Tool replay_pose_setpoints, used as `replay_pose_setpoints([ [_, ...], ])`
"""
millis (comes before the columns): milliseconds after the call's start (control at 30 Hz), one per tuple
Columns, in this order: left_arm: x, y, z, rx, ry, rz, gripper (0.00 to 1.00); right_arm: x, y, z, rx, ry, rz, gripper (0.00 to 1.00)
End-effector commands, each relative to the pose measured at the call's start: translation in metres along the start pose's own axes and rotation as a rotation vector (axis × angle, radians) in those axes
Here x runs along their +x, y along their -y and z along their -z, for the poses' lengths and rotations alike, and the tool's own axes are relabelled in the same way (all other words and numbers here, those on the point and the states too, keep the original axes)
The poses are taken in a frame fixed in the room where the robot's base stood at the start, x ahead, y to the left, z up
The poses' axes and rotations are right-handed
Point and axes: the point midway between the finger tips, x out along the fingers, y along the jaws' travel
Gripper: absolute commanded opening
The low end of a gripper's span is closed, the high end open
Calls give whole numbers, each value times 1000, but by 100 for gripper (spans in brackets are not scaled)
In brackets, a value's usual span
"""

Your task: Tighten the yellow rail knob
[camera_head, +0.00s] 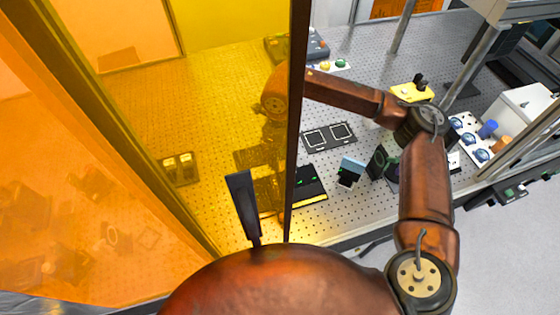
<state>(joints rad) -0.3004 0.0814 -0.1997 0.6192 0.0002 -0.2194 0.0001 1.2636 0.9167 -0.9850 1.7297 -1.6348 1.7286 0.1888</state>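A yellow block (408,93) with a black knob-like part (421,81) on top stands on the perforated table, toward the back right. It is the only clearly yellow fitting I make out; I cannot tell whether it is the rail knob. My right arm passes in front of it and reaches left across the table. My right gripper (262,180) points down behind the tinted yellow panel, low over the table and well left of the yellow block. Its fingers blur into the tint, so their opening cannot be told. My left gripper is not in view.
The tinted panel (150,180) and its dark upright post (297,110) stand between me and the table's left part. Blue-faced dials (469,139) stand at right.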

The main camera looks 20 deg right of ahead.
Motion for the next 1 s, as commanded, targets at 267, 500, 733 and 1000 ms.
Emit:
replay_pose_setpoints([
  [267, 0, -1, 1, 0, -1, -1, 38, -59, 1, -1, 1, 2, 2, 39],
  [500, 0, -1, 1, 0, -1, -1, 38, -84, 0, 0, 1, 0, 1, 39],
  [733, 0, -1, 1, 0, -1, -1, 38, -86, 0, 0, 0, 0, 0, 39],
  [1000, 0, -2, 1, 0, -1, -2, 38, -86, 0, 0, 0, 0, 0, 39],
])
